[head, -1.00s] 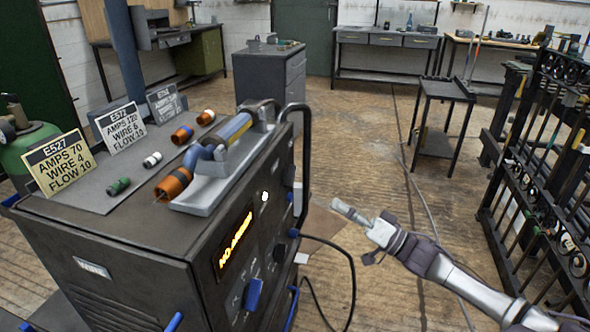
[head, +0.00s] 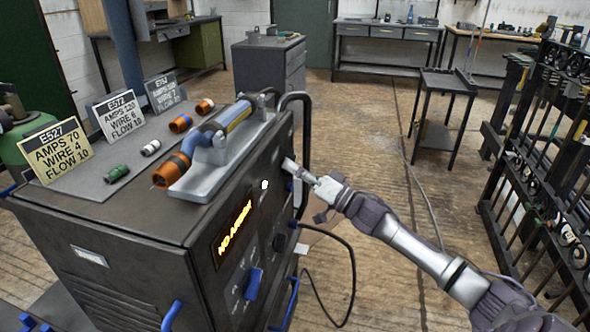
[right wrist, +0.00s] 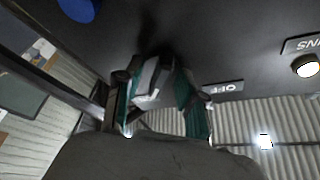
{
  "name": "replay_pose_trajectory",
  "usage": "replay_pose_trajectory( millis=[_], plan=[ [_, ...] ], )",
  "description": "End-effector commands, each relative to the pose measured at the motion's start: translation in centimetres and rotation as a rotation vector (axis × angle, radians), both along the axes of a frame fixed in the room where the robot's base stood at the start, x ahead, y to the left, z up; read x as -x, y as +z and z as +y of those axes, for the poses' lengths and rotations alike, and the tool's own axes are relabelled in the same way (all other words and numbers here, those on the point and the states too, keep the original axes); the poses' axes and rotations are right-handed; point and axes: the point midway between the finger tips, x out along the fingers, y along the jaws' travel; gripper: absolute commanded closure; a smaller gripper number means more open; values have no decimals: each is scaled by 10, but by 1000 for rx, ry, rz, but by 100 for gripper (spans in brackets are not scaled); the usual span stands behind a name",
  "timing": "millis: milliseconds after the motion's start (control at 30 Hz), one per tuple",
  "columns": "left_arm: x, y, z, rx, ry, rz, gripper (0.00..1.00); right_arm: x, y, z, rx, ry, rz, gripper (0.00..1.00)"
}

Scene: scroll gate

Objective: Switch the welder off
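The welder (head: 110,220) is a dark cabinet at the left of the head view. Its front panel has a lit orange display (head: 235,234), a white lamp (head: 265,184) and a blue lever (head: 254,282). My right gripper (head: 298,172) is at the upper right of this panel, close to it. In the right wrist view, its teal-padded fingers (right wrist: 155,95) are apart, on either side of a pale lever-like part (right wrist: 147,78) against the dark panel. Contact cannot be told. An upside-down OFF label (right wrist: 224,88) is beside the fingers. My left gripper is out of view.
A curved pipe handle (head: 305,140) stands at the panel's far edge, near my right gripper. A cable (head: 352,270) hangs below.

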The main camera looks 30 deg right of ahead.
Motion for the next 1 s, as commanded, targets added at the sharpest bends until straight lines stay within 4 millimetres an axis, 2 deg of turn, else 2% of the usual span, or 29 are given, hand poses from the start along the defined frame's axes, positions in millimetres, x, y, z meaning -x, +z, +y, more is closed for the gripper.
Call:
replay_pose_trajectory(
  millis=[167, 400, 867, 967, 1000],
  plan=[
    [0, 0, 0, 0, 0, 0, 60, 0, 0, 0, 0, 0, 0, 61],
    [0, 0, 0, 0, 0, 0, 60, 0, 0, 0, 0, 0, 0, 100],
    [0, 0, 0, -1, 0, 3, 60, 0, -1, -1, 41, 0, -35, 100],
    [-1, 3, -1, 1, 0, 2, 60, -1, -1, -1, 82, -1, -69, 100],
    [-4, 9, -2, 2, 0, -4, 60, -1, -2, -2, 101, -1, -86, 100]
  ],
)
